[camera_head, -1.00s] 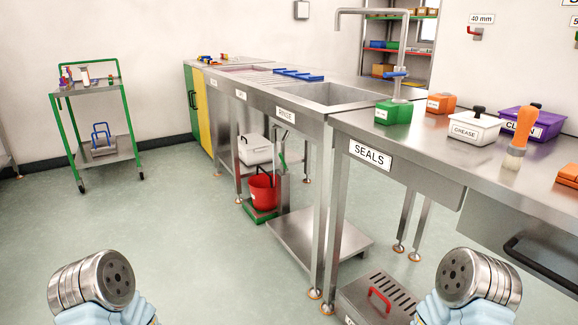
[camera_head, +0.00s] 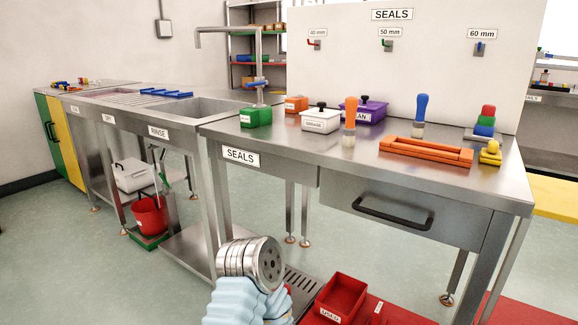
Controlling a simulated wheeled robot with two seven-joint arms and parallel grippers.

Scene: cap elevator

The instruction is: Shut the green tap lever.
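No green tap lever can be made out clearly. The tall tap (camera_head: 257,62) over the rinse sink carries a blue lever (camera_head: 256,84). On the white wall panel, a small fitting with a green part (camera_head: 387,43) is under the "50 mm" label. Beside it are a red one (camera_head: 315,43) under "40 mm" and a blue one (camera_head: 479,48) under "60 mm". Part of one of my arms, metal and pale blue, shows at the bottom centre, well below the worktop. No fingers of either gripper are visible.
The steel SEALS bench (camera_head: 285,138) holds a green box (camera_head: 256,117), a white grease box (camera_head: 320,121), a purple box (camera_head: 366,110), brushes and an orange tray (camera_head: 425,152). A red bin (camera_head: 342,297) stands low in front. Floor at left is clear.

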